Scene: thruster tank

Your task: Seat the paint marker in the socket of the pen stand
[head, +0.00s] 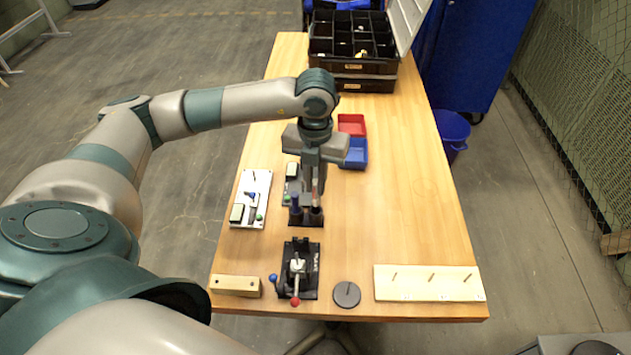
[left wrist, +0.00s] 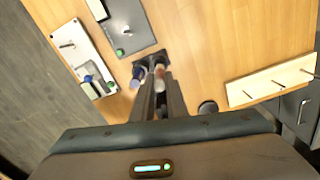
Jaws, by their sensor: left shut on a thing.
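The black pen stand (head: 306,219) stands on the wooden table in front of my left gripper; it also shows in the left wrist view (left wrist: 149,58). A dark blue pen (head: 295,203) stands in its left socket. My left gripper (head: 314,184) points down over the stand's right socket and is shut on the paint marker (head: 316,198), a pale, reddish stick. In the left wrist view the marker (left wrist: 160,76) shows between the fingertips, upright at the right socket. The fingers hide part of it, and I cannot tell how deep its lower end is. My right gripper is out of view.
A black toggle clamp fixture (head: 298,272) is close in front of the stand. A black disc (head: 346,294) and a pegged wooden board (head: 429,283) lie front right. Red (head: 352,124) and blue (head: 355,153) bins stand behind. The table's right side is clear.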

